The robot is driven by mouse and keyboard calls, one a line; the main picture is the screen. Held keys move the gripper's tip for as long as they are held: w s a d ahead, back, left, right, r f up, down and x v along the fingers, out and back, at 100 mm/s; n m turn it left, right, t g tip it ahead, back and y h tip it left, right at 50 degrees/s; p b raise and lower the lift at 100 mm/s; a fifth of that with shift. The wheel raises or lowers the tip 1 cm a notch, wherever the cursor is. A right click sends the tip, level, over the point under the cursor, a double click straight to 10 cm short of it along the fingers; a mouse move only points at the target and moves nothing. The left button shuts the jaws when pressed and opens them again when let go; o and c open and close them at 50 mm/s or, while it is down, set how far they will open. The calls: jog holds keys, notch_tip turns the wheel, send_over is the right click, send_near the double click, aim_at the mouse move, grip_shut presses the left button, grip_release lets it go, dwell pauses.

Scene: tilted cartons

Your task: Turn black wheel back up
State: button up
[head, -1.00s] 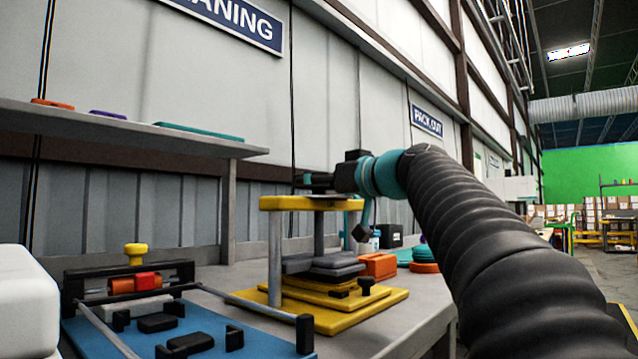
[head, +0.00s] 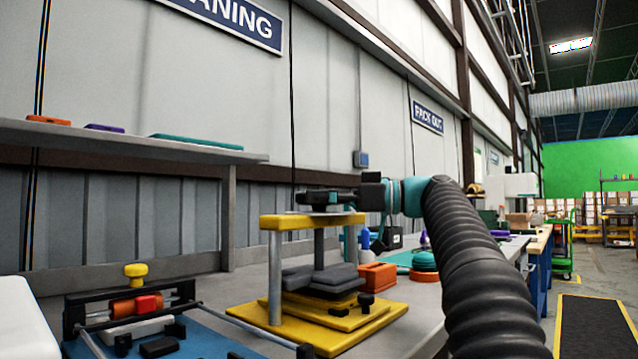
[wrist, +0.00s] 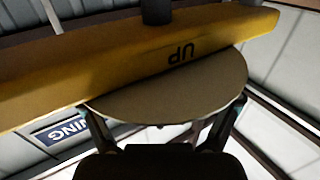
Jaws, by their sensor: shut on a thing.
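The yellow press (head: 252,222) stands on the bench in the head view, with a flat top beam on posts. My gripper (head: 322,200) is at the top of that beam. In the wrist view, my gripper (wrist: 165,112) has a finger at each side of a round disc, the wheel (wrist: 170,95), and is shut on it. The wheel looks pale tan in this light. It lies against the yellow beam (wrist: 90,72), which carries the letters UP, seen upside down. In the head view the wheel is mostly hidden by my gripper. Dark grey plates (head: 320,276) sit below the beam.
A blue fixture (head: 215,340) with a yellow knob stands at the left front. An orange block (head: 377,275) and teal and orange round pieces (head: 424,266) lie right of the press. A grey shelf (head: 110,143) runs along the wall. An aisle is open at the right.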

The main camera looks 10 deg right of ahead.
jog(key=n+g+p, duration=0.1)
jog(key=n+g+y+p, duration=0.1)
jog(key=g+p, duration=0.1)
jog(key=n+g+p, duration=0.1)
jog(key=g+p, duration=0.1)
jog(key=shift+r+n, duration=0.3)
jog(key=shift+f+n+g+p, duration=0.15)
jog(key=shift+n+g+p, duration=0.35)
jog(key=shift+g+p, duration=0.4)
jog(key=shift+f+g, duration=0.1)
jog(key=shift+g, duration=0.2)
jog(key=o, duration=0.9)
jog(key=shift+f+t+b, duration=0.2)
jog(key=shift+t+b, duration=0.2)
jog(key=shift+b, duration=0.15)
